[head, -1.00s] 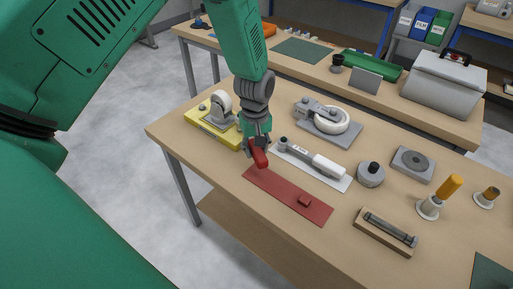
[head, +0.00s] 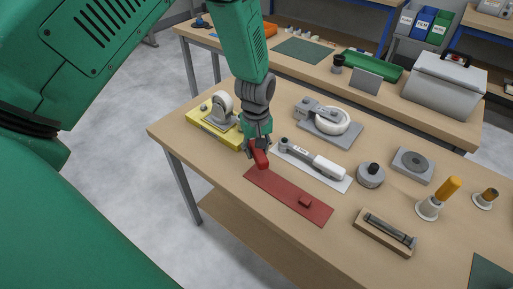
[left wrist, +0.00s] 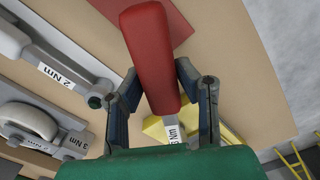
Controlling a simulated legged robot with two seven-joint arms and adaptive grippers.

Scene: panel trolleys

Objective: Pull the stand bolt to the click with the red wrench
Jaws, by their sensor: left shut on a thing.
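My left gripper (head: 257,143) is shut on the red wrench (head: 261,158), just above the table by the yellow stand (head: 208,127). In the left wrist view the wrench's red handle (left wrist: 150,55) points away between the fingers, and a grey shank with an "Nm" label shows below it. The wrench head is hidden behind my gripper, so I cannot tell whether it sits on a bolt. The yellow stand carries a white caster wheel (head: 223,102) and a small grey bolt-like knob (head: 203,107). My right gripper is not in view.
A red mat (head: 285,194) lies in front of the gripper. A white-handled wrench (head: 325,165) labelled 2 Nm lies on a white mat to the right. A grey caster plate (head: 345,138), a round grey block (head: 370,176) and a wooden tray (head: 372,235) stand further right.

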